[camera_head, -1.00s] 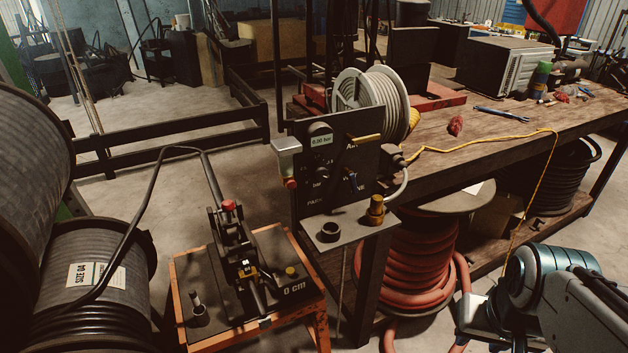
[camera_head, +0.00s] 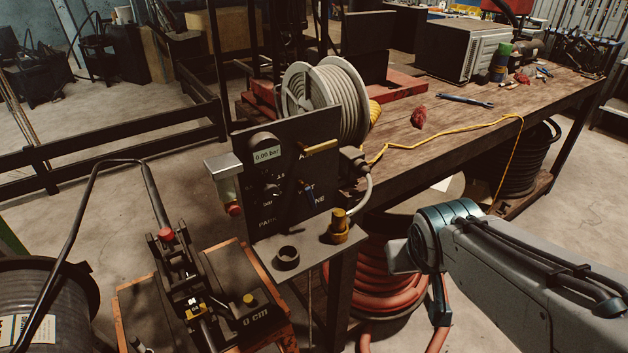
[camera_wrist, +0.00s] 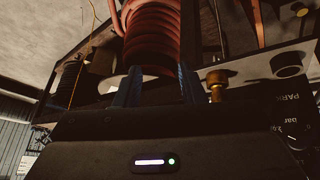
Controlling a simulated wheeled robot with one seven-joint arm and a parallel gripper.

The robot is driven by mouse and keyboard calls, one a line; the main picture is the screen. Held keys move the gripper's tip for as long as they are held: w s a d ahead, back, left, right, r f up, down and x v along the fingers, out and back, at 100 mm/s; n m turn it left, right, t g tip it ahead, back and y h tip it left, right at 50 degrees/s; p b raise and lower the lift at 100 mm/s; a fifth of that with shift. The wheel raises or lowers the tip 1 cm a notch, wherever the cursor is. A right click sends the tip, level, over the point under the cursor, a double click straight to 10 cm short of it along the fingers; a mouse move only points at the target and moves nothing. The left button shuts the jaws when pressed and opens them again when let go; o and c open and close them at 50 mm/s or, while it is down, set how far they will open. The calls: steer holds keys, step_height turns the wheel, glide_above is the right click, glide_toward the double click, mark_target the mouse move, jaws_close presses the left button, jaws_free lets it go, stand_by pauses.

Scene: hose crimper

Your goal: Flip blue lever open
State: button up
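The small blue lever (camera_head: 307,188) is on the dark control panel (camera_head: 262,215), below and left of the longer yellow lever (camera_head: 321,146). Its exact angle is hard to make out. My gripper (camera_wrist: 158,75) shows two blue fingers standing apart in the wrist view, with nothing held between them. In the head view my arm comes in from the right, and its end is right of the panel, in front of the red hose, clear of the lever. The panel (camera_wrist: 293,125) shows upside down at the right edge of the wrist view; I cannot make out the blue lever there.
A brass fitting (camera_head: 339,225) and a black ring (camera_head: 287,257) sit on the shelf below the panel. The crimper (camera_head: 180,270) stands on the orange-edged stand at lower left. A red hose coil (camera_head: 375,285) is below the workbench (camera_head: 440,140).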

steer(key=w+a+n+t+y+b, duration=0.2)
steer(key=w+a+n+t, duration=0.25)
steer(key=w, duration=0.25)
steer(key=n+t+y+b, duration=0.2)
steer(key=n+y, duration=0.2)
steer(key=y, duration=0.1)
glide_toward(313, 202)
steer(key=shift+g, duration=0.25)
steer(key=b+x, duration=0.3)
steer(key=x, duration=0.5)
steer(key=shift+w+a, duration=0.1)
steer(key=shift+w, duration=0.1)
steer(key=shift+m+b+x, duration=0.25)
steer(key=shift+b+x, duration=0.15)
steer(key=shift+x, duration=0.45)
jaws_close()
